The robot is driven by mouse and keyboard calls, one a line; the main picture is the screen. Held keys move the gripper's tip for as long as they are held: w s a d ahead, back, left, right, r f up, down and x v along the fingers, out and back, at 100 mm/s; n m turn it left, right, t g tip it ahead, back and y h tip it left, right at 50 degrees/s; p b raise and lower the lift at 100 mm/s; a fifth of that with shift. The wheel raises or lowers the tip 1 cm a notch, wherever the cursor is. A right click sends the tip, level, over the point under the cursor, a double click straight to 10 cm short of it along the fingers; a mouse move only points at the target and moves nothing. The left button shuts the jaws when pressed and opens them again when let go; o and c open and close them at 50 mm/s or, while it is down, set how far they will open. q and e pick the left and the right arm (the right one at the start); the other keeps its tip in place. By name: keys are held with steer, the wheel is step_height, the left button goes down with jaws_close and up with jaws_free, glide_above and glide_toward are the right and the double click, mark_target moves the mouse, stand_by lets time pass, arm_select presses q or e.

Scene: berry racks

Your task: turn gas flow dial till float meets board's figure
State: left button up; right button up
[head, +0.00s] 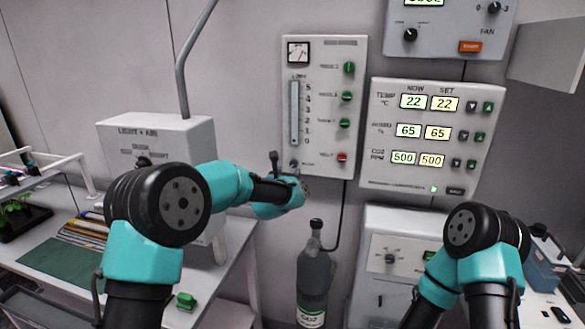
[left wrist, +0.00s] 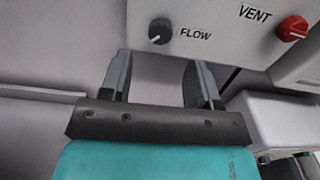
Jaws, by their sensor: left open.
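The flow dial (left wrist: 159,31) is a small dark knob labelled FLOW on a white panel, with its pointer toward the lower left in the left wrist view. In the head view, the flow meter panel (head: 359,50) carries an upright tube (head: 294,112) with a number scale; I cannot make out the float's height. The board (head: 430,95) shows NOW and SET figures: 22 and 22, 65 and 65, 500 and 500. My left gripper (left wrist: 158,72) is open and empty, its fingers just below the flow dial and apart from it. My right gripper is out of view.
A red vent knob (left wrist: 292,28) sits right of the flow dial. Green knobs (head: 347,96) line the panel above it. A grey gas bottle (head: 314,275) stands below, its hose rising at the right. A white box (head: 160,135) is at the left.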

mark_target(293, 165)
arm_select(q)
steer(key=shift+x, duration=3.1)
steer(key=c, duration=0.9)
